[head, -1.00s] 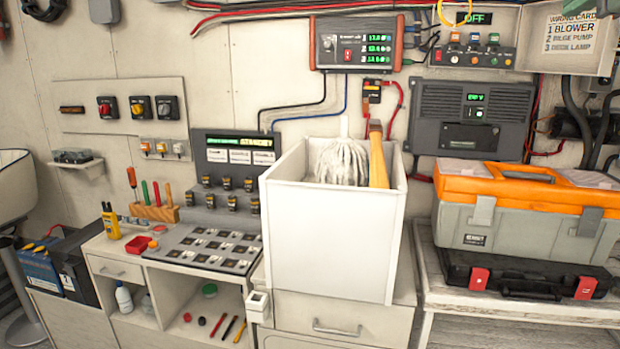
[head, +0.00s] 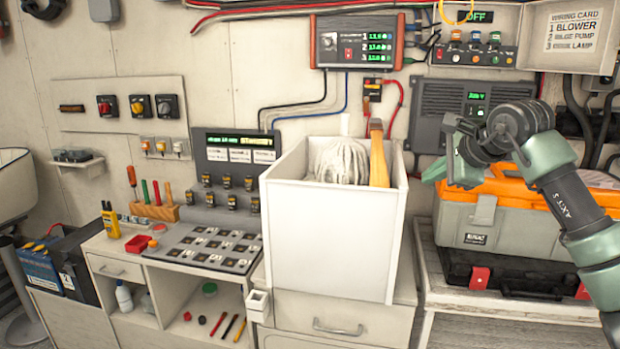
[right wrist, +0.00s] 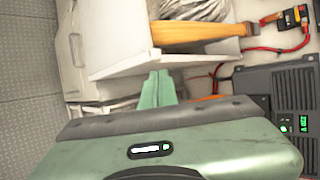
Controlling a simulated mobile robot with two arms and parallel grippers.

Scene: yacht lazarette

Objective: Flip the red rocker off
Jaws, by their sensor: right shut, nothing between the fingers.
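A small red switch (head: 348,54), which looks like the red rocker, sits on the front of the grey instrument box with red-orange ends (head: 384,24) high on the wall. Three green number readouts are lit to its right. My right gripper (head: 434,173) is shut and empty, in front of the orange-lidded toolbox and right of the white bin, well below and right of the switch. Its closed green fingers (right wrist: 158,90) show in the right wrist view beside the bin. The rocker is not in that view. My left gripper is not in view.
The white bin (head: 333,240) holds a mop head and a wooden handle, standing tall below the box. A grey-orange toolbox (head: 470,215) is behind my right arm. A dark wall unit (head: 430,105) and red cables (head: 398,97) lie between gripper and box.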

